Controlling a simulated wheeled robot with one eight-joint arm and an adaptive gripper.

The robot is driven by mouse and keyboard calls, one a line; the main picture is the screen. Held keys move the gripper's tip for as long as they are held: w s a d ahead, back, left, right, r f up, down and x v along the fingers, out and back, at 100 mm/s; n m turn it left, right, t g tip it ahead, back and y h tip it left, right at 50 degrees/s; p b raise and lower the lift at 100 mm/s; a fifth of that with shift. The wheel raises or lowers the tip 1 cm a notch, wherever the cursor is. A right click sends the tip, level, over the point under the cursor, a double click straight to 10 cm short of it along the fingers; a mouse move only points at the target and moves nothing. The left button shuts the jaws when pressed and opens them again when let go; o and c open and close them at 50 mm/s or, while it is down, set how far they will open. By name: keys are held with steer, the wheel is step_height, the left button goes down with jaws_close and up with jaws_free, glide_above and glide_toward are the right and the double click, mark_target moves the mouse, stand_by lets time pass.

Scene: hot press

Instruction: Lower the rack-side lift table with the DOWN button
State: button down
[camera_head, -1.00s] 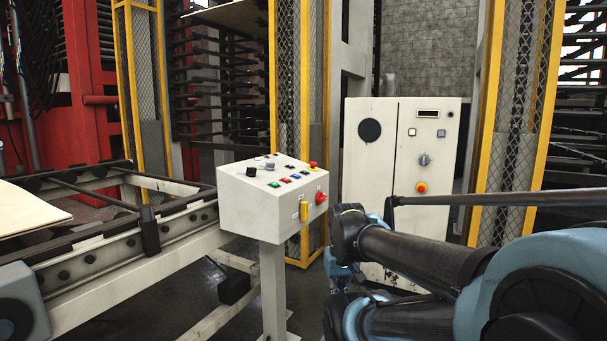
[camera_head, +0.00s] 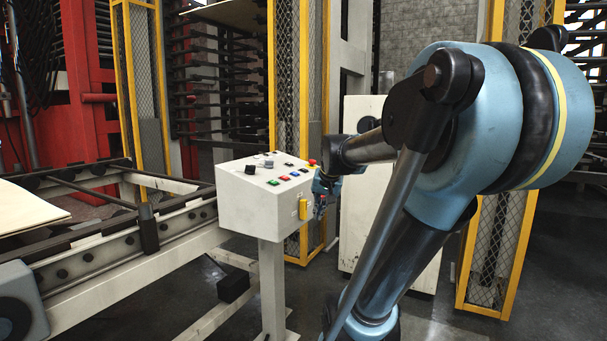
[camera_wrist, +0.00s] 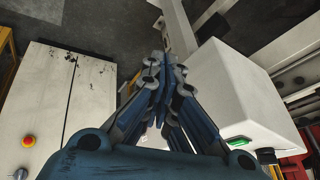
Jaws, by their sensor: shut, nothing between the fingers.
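The white control box (camera_head: 258,212) stands on a post in the middle of the head view. Its sloped top carries several buttons, among them a green one (camera_head: 274,184), a red one (camera_head: 284,180) and dark knobs. Labels are too small to read, so I cannot tell which button is DOWN. My gripper (camera_head: 322,200) is small and partly hidden at the box's right side, by the yellow part (camera_head: 303,209). In the wrist view my gripper (camera_wrist: 165,62) is shut and empty beside the box (camera_wrist: 228,88); contact cannot be told. A green button (camera_wrist: 237,141) shows there.
A roller-frame table (camera_head: 190,237) with a pale board (camera_head: 25,207) stands left of the box. Yellow mesh guards (camera_head: 288,90) and racks stand behind.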

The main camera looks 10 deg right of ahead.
steer(key=w+r+m+t, duration=0.1)
steer(key=w+r, duration=0.4)
steer(key=w, duration=0.3)
steer(key=w+r+m+t, duration=0.1)
steer(key=w+r+m, duration=0.1)
steer(key=w+r, duration=0.45)
step_height(320, 180, up, 6)
steer(key=r+m+t, duration=0.1)
steer(key=m+t, duration=0.2)
steer(key=m, duration=0.1)
glide_above(304, 170)
steer(key=s+d, duration=0.1)
steer(key=d, duration=0.3)
steer(key=shift+s+a+f, duration=0.15)
steer(key=shift+s+f, duration=0.05)
steer(key=shift+f, duration=0.05)
steer(key=shift+f+y, duration=0.15)
steer(key=shift+y, duration=0.15)
steer(key=shift+w+a+f, duration=0.2)
steer(key=shift+a+f, duration=0.1)
steer(key=shift+f, duration=1.1)
steer(key=shift+w+a+f, duration=0.2)
steer(key=shift+a+f, duration=0.1)
steer(key=shift+f, duration=1.05)
steer(key=shift+w+a+f, duration=0.2)
steer(key=shift+a+f, duration=0.1)
steer(key=shift+f, duration=1.1)
steer(key=shift+f, duration=0.1)
steer(key=shift+a+f, duration=0.1)
steer(key=shift+f, duration=0.1)
